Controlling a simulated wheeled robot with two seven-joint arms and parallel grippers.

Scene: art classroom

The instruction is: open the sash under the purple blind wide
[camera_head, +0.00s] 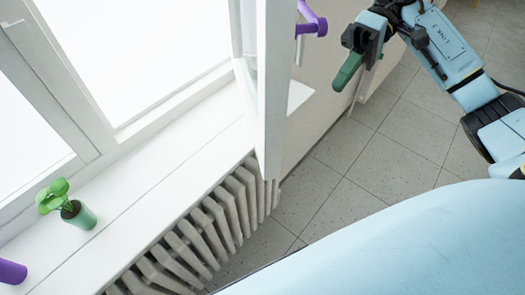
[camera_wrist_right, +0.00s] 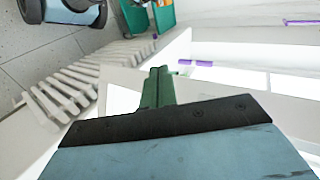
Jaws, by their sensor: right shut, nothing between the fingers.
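The white sash (camera_head: 270,95) stands swung out from the window wall, seen nearly edge-on in the head view. A purple handle (camera_head: 312,22) shows just right of it at the top. The purple blind cannot be made out for sure. My right gripper (camera_head: 346,72) has green fingers, shut and empty, to the right of and below the handle and apart from the sash. Its shut fingers also show in the wrist view (camera_wrist_right: 157,88), in front of white framework.
A radiator (camera_head: 195,240) runs under the white sill (camera_head: 160,165). A green potted plant (camera_head: 75,212) and a purple object (camera_head: 10,271) are on the sill at the left. Grey tiled floor (camera_head: 345,145) lies clear to the right of the sash.

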